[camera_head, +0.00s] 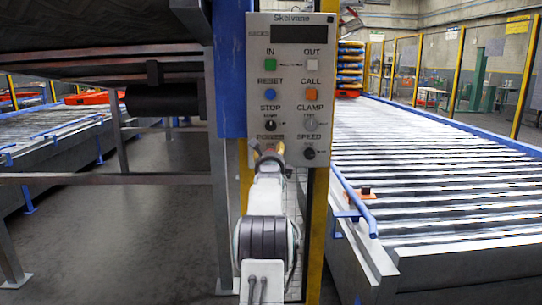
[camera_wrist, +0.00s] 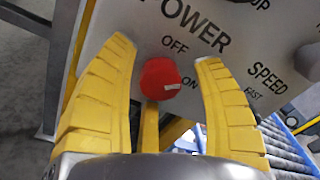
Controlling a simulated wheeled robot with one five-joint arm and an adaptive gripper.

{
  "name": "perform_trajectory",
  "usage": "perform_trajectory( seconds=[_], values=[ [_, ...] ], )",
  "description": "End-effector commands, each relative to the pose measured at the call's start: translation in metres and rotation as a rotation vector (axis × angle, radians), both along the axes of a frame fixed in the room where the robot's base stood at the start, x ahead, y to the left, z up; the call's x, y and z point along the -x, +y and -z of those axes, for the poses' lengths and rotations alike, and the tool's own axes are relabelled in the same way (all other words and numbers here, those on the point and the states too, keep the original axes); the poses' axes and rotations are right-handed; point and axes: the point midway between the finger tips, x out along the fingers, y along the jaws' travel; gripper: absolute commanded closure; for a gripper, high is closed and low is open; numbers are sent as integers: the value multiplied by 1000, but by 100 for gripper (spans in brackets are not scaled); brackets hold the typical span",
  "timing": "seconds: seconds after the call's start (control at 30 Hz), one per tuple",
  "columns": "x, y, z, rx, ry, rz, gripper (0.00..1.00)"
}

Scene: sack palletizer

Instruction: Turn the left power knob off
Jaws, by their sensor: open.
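The red power knob (camera_wrist: 160,78) is on the grey control panel (camera_wrist: 105,22), under the word POWER, in the wrist view. Its white mark is on the lower right side, towards the ON label; OFF is printed above it. My gripper (camera_wrist: 165,52) is open, with one yellow finger on each side of the knob. Gaps show between the knob and both fingers. In the head view my gripper (camera_head: 268,152) is at the lower left of the control panel (camera_head: 291,75) and covers the power knob there.
The dark SPEED knob (camera_head: 309,153) is just right of my gripper. STOP (camera_head: 270,125) and CLAMP (camera_head: 310,124) knobs are above, with several coloured buttons higher up. A roller conveyor (camera_head: 440,180) runs along the right, and a grey frame post (camera_head: 223,220) stands at the left.

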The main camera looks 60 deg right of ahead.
Motion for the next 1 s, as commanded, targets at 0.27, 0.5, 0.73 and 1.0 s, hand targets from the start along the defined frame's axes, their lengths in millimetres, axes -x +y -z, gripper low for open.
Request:
perform_trajectory(
  seconds=[0.27,0.5,0.73,1.0],
  values=[
    [-1,-2,0,0,0,0,39],
    [-1,-2,0,0,0,0,43],
    [-1,-2,0,0,0,0,64],
    [-1,-2,0,0,0,0,88]
  ],
)
